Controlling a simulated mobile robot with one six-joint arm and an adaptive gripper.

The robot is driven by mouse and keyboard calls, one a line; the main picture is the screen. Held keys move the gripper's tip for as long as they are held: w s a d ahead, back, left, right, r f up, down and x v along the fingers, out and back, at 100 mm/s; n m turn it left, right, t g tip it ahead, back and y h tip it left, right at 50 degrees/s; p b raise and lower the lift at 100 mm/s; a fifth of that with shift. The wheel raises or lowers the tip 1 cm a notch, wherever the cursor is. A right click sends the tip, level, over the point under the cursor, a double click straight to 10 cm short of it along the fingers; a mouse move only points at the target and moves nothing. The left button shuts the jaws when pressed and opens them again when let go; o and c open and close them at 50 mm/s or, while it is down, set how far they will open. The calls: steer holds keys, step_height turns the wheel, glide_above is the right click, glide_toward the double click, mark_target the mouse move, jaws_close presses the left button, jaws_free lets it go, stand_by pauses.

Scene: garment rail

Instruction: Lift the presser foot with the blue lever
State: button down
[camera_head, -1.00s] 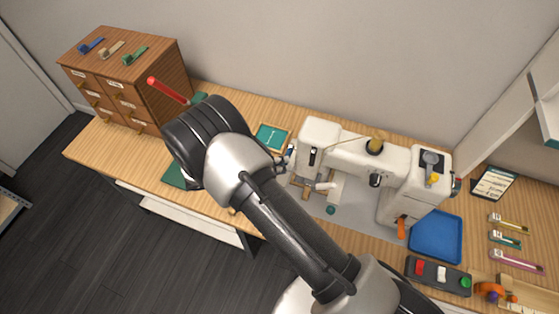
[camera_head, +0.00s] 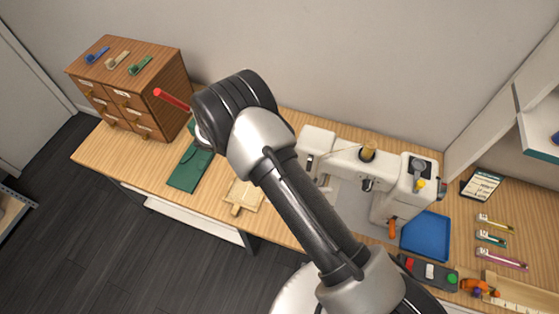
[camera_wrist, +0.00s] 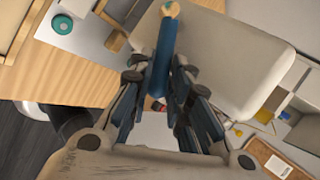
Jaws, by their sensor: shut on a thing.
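The white sewing machine (camera_head: 318,140) stands on the table right of my arm in the head view. Its white body (camera_wrist: 235,60) fills the upper right of the wrist view. The blue lever (camera_wrist: 164,48), a slim bar with a tan round end at the top, runs down between my fingers. My gripper (camera_wrist: 160,88) is shut on the blue lever, near its lower end. In the head view my arm hides the gripper and the lever. I cannot make out the presser foot in either view.
A green mat (camera_head: 188,172) and a wooden board (camera_head: 245,193) lie left of my arm. A wooden drawer cabinet (camera_head: 145,90) stands at the far left.

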steer(key=c, duration=1.5)
jaws_free()
steer(key=shift+c, duration=0.2)
steer(key=w+v, duration=0.1)
steer(key=v, duration=0.7)
steer(key=shift+s, duration=0.45)
